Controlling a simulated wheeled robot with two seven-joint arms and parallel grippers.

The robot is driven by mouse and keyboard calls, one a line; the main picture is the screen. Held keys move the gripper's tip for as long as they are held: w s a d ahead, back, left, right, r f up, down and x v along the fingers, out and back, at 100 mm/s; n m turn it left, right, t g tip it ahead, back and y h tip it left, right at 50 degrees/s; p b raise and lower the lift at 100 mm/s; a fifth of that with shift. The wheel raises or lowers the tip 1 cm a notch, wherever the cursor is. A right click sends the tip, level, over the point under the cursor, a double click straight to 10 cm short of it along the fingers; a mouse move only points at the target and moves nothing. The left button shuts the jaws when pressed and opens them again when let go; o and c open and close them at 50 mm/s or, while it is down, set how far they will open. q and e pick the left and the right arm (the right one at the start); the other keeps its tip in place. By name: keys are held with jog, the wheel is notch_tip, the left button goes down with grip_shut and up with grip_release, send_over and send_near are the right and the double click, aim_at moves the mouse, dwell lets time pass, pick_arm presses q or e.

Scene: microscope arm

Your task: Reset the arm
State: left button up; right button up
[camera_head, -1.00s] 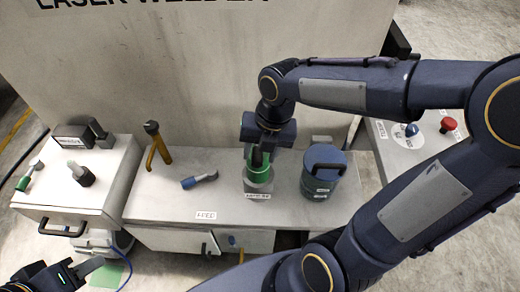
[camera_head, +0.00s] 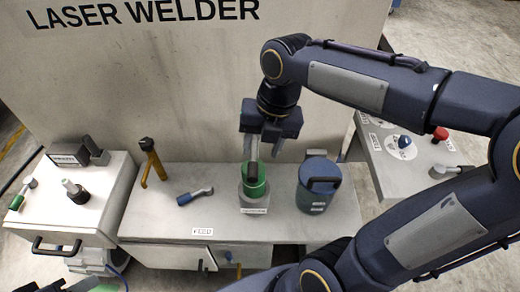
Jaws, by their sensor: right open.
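A green-topped fixture (camera_head: 253,183) on a grey labelled base stands on the bench, with a short grey lever on it pointing up; its label is too small to read. My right gripper (camera_head: 265,140) is open just above this fixture, pointing down. Its fingers are near the lever top; I cannot tell whether they touch it. Only dark bits of my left gripper (camera_head: 78,286) show at the bottom left edge, so its jaws are hidden. I cannot tell which part is the microscope arm.
The bench (camera_head: 230,222) also holds a blue-grey canister (camera_head: 319,190), a blue-handled lever (camera_head: 195,196) and an orange upright lever (camera_head: 150,163). A white cabinet (camera_head: 100,205) stands left. A red button (camera_head: 440,133) and a blue knob (camera_head: 404,141) are on the right panel.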

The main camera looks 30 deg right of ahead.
dwell(0.4)
jog(key=s+f+m+t+y, duration=0.1)
jog(key=s+m, duration=0.4)
jog(key=m, duration=1.1)
jog(key=s+f+m+t, duration=0.3)
jog(key=s+m, duration=0.2)
jog(key=m, duration=1.1)
jog(key=shift+s+t+y, duration=0.15)
jog(key=shift+t+y, duration=0.15)
jog(key=shift+y, duration=0.1)
